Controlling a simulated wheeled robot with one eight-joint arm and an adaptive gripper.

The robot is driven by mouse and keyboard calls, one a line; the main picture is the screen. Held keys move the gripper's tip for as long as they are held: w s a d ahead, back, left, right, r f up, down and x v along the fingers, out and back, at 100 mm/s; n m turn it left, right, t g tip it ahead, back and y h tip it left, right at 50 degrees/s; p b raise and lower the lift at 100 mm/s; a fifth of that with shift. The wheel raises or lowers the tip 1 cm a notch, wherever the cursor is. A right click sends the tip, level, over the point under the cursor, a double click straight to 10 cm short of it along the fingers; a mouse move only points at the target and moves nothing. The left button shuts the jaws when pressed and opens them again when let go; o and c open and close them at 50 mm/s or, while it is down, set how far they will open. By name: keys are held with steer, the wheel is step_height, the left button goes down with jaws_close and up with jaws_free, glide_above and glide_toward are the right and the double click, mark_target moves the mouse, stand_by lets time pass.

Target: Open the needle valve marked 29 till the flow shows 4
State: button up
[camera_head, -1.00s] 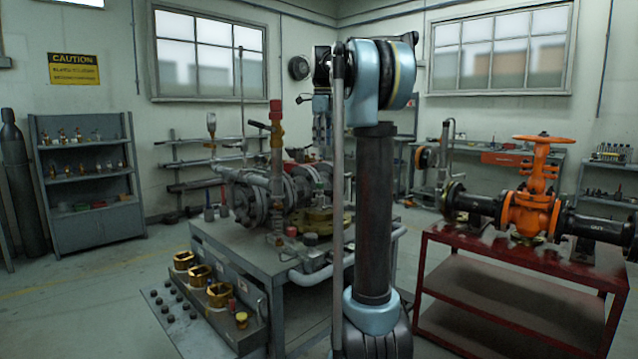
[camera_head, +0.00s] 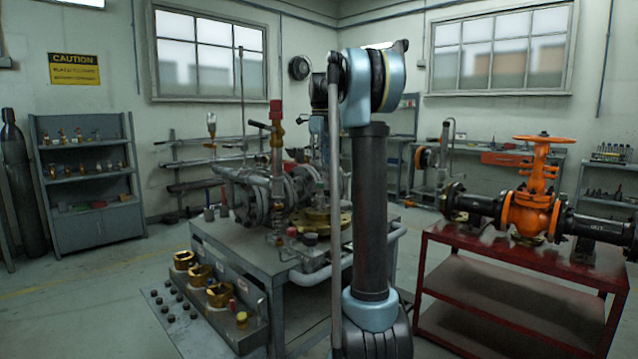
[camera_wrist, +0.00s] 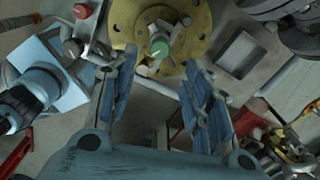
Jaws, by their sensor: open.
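In the wrist view, my gripper (camera_wrist: 160,78) is open and empty. Its two blue fingers lie to either side below a green round knob (camera_wrist: 160,48). The knob has a pale pointer mark and sits at the middle of a yellow round flange (camera_wrist: 197,22). The knob is apart from the fingers in the picture. The flange also shows on the grey bench in the head view (camera_head: 322,222), partly behind my arm. I cannot read a 29 on anything, and no flow reading is legible. My gripper cannot be made out in the head view.
Pipework (camera_head: 262,195) with a tall red-topped fitting (camera_head: 276,135) stands on the grey bench (camera_head: 240,258) close to the flange. A red cap (camera_wrist: 82,11) is left of the flange. An orange handwheel valve (camera_head: 532,205) is on a red stand (camera_head: 510,262) at right.

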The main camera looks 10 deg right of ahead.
mark_target(320, 186)
step_height(320, 186, down, 8)
steer(key=shift+f, duration=0.25)
jaws_close()
stand_by(0.3)
